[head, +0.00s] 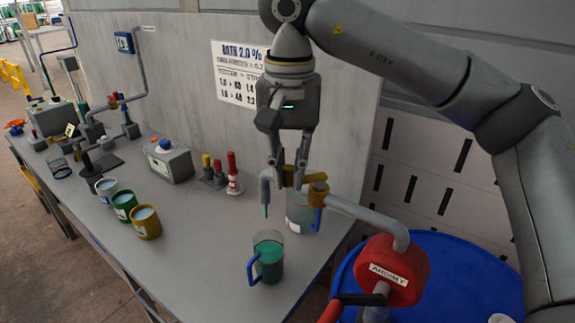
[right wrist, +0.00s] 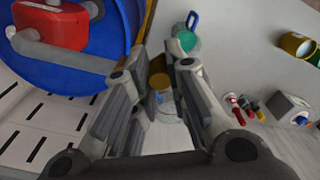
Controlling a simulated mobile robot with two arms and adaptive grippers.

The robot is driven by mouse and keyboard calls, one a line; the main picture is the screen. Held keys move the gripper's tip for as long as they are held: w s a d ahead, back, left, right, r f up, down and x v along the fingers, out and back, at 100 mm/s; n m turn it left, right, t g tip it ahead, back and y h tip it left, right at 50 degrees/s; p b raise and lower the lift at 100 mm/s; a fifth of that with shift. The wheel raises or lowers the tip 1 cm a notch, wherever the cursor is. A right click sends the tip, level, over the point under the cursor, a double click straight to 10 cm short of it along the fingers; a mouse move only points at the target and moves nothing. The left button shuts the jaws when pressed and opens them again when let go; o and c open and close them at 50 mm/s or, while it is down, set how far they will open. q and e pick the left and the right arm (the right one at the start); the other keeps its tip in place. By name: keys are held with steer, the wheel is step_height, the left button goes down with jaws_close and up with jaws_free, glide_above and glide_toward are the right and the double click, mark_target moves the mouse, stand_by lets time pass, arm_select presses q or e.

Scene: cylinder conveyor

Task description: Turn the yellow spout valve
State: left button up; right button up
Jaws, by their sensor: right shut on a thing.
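The yellow spout valve (head: 317,181) sits on a grey pipe above the table. It also shows between my fingers in the right wrist view (right wrist: 158,82). My right gripper (head: 289,178) points down over it, its fingers closed on the valve and partly hiding it. The grey spout (head: 265,189) hangs to the left of the fingers, with a thin green streak below its tip. My left gripper is not in view.
A clear vessel (head: 302,214) stands behind the jug. A red pump (head: 393,268) is on a blue drum (head: 455,272) at the right. Red and yellow bottles (head: 233,174), a grey box (head: 169,160) and several cups stand further left. The table front is clear.

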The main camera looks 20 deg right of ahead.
steer(key=shift+s+f, duration=0.4)
steer(key=shift+s, duration=0.05)
steer(key=shift+s+d, duration=0.2)
steer(key=shift+s, duration=0.2)
steer(key=shift+s+b, duration=0.15)
steer(key=shift+b, duration=0.15)
steer(key=shift+s+d+r, duration=0.1)
steer(key=shift+s+d, duration=0.1)
steer(key=shift+s, duration=0.15)
